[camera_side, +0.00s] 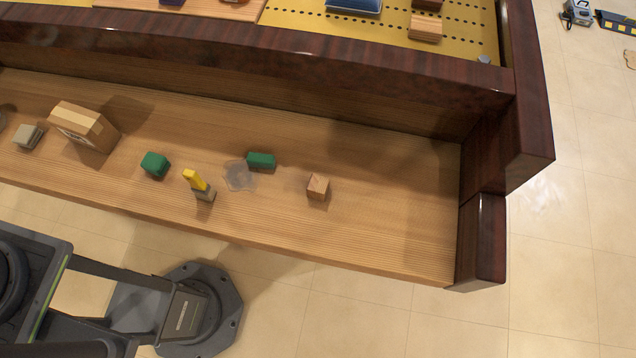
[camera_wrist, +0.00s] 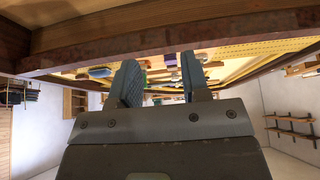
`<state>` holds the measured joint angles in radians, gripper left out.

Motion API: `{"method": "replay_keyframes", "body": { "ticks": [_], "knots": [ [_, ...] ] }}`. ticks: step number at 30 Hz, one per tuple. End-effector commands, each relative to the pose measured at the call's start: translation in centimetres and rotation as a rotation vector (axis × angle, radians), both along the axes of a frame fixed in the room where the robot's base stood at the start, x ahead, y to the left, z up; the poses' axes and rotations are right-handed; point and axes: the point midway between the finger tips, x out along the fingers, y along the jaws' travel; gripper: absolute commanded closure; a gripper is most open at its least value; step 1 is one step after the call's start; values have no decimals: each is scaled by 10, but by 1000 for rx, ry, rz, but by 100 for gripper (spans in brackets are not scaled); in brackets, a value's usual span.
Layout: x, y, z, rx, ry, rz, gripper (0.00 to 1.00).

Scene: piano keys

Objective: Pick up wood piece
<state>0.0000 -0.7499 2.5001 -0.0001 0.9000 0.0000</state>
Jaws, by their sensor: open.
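A small light-brown wood piece (camera_side: 318,187), block-shaped, lies on the wooden ledge right of centre in the side view. It stands apart from the other items. My gripper (camera_wrist: 158,85) shows in the wrist view with its two fingers apart and nothing between them. The gripper's fingers are not visible in the side view, so their distance from the wood piece cannot be told. I cannot make out the wood piece in the wrist view.
On the ledge (camera_side: 390,225) are a green block (camera_side: 155,164), another green block (camera_side: 261,160), a yellow-and-grey item (camera_side: 199,184), a clear flat piece (camera_side: 239,176), a cardboard box (camera_side: 84,124) and a grey block (camera_side: 27,136). A dark wooden wall (camera_side: 300,62) rises behind; the ledge's right side is clear.

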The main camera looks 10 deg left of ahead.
Motion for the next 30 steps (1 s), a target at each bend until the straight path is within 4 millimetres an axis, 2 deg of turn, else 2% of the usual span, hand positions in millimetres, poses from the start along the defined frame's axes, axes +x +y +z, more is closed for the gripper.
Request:
{"method": "replay_keyframes", "body": {
  "ticks": [11,21,30],
  "knots": [
    [0,0,0,0,0,0,57],
    [0,0,0,0,0,0,28],
    [6,-4,3,7,10,-30,28]
  ]
}}
